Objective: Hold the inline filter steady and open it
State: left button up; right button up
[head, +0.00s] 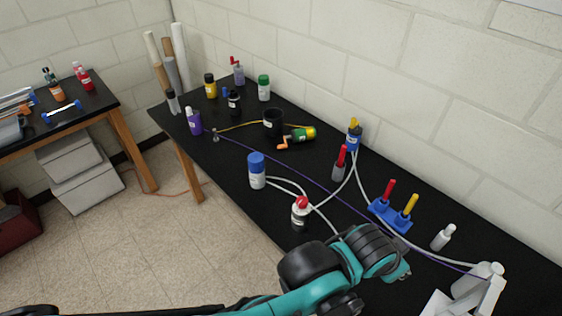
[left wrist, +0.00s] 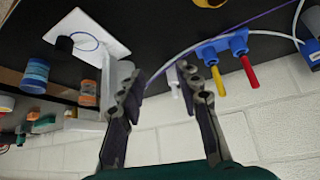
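No part is clearly marked as the inline filter. A white cylinder with a blue cap (head: 257,171) stands upright by the white tubing (head: 290,184) and may be it; I cannot tell. A red-topped bottle (head: 300,213) stands nearer me, beside the tubing. My left arm reaches across the table's near side; its gripper is mostly hidden behind its wrist in the head view. In the left wrist view my left gripper (left wrist: 155,88) is open and empty, with a small white bottle (left wrist: 172,82) showing beyond the fingers. My right gripper is not in view.
A blue block with red and yellow handles (head: 390,214) sits near my left wrist and shows in the left wrist view (left wrist: 222,46). A blue valve with a yellow handle (head: 354,138) joins the tubing. A white device (head: 488,284) stands at right. The wall (head: 450,120) runs behind.

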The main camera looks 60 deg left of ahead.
aim_at(258, 181)
jog(key=u, duration=2.4)
